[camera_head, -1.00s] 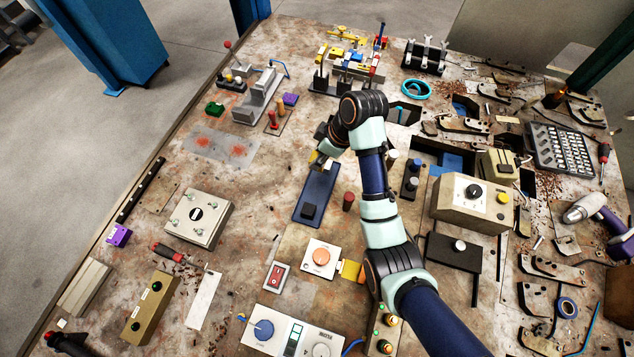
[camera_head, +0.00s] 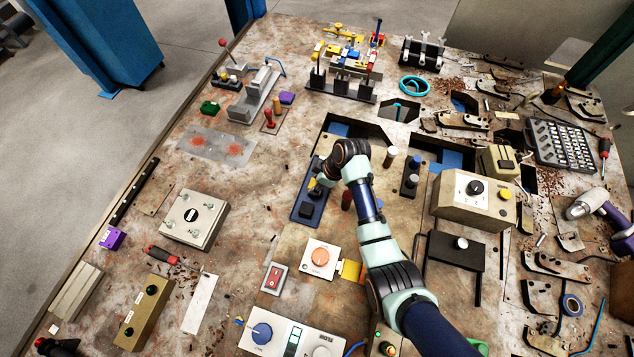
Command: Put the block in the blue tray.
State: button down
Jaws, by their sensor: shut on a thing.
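The long, narrow dark blue tray (camera_head: 298,215) lies near the middle of the table. A dark square piece (camera_head: 306,210) sits at its near end. My gripper (camera_head: 315,188) is over the tray's middle, pointing down and left, with my wrist on its right. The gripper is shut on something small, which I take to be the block. The block is mostly hidden by the gripper and too small to make out. I cannot tell whether it touches the tray.
A dark red cylinder stands right of the tray, partly behind my arm. A push-button box (camera_head: 319,258) lies in front. A black two-post block (camera_head: 411,175) stands to the right. Bare tabletop (camera_head: 255,190) lies to the left.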

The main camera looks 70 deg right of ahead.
jog(key=shift+r, duration=0.1)
jog(key=c, duration=0.7)
grip_release()
jog(key=shift+o, duration=0.2)
jog(key=p+v, duration=0.2)
jog(key=v, duration=1)
